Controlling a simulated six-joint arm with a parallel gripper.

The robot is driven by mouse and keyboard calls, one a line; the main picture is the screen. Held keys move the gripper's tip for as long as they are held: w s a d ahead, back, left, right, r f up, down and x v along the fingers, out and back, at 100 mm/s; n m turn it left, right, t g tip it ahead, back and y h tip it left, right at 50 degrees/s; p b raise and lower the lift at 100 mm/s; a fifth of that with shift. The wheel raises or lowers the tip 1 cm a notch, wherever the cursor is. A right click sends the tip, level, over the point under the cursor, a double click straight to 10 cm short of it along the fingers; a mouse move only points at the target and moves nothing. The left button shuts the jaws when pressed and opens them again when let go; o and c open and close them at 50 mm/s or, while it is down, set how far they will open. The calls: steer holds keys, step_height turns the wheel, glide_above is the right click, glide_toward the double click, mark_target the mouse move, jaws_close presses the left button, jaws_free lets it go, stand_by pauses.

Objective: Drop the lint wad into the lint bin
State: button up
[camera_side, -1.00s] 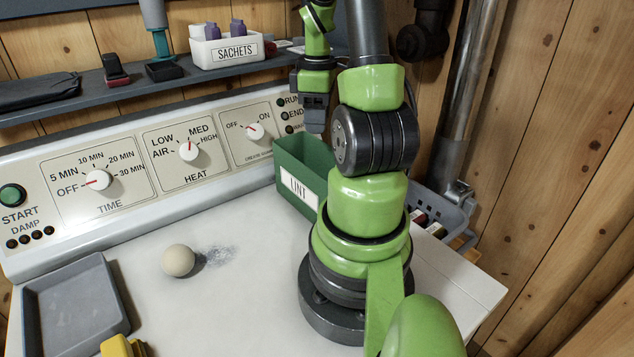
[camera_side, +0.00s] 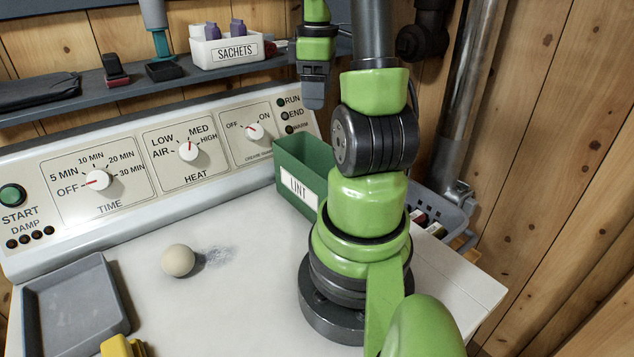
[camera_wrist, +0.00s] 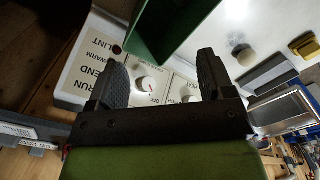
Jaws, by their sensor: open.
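A round, pale beige ball (camera_side: 178,260), which looks like the lint wad, rests on the white dryer top. It also shows in the wrist view (camera_wrist: 246,57). A thin grey smudge (camera_side: 219,255) lies just right of it. The green lint bin (camera_side: 297,187), labelled LINT, stands against the control panel; only part of its inside shows. It also shows at the top of the wrist view (camera_wrist: 150,43). My gripper (camera_side: 313,101) is above and behind the bin, well away from the ball. In the wrist view its fingers (camera_wrist: 164,72) are wide apart with nothing between them.
The control panel (camera_side: 125,190) with dials runs behind the dryer top. A grey tray (camera_side: 73,308) is at front left, with a yellow object (camera_side: 121,346) beside it. A shelf holds a sachets box (camera_side: 227,50). A grey basket (camera_side: 447,220) is at right. The dryer top's middle is open.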

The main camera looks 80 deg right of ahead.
step_height(320, 180, up, 5)
steer(key=shift+f, duration=0.1)
stand_by(0.5)
steer(key=w+a+r+m+t+h, duration=0.1)
steer(key=w+a+r+t, duration=0.1)
steer(key=w+a, duration=0.3)
steer(key=w+a+r+t, duration=0.1)
steer(key=w+a, duration=0.1)
steer(key=a, duration=0.6)
steer(key=s+a+m+t+y, duration=0.2)
steer(key=a+m+t+y, duration=0.1)
steer(key=a, duration=0.9)
steer(key=shift+a+r+t, duration=0.3)
steer(key=shift+r+t, duration=0.1)
steer(key=shift+t, duration=0.2)
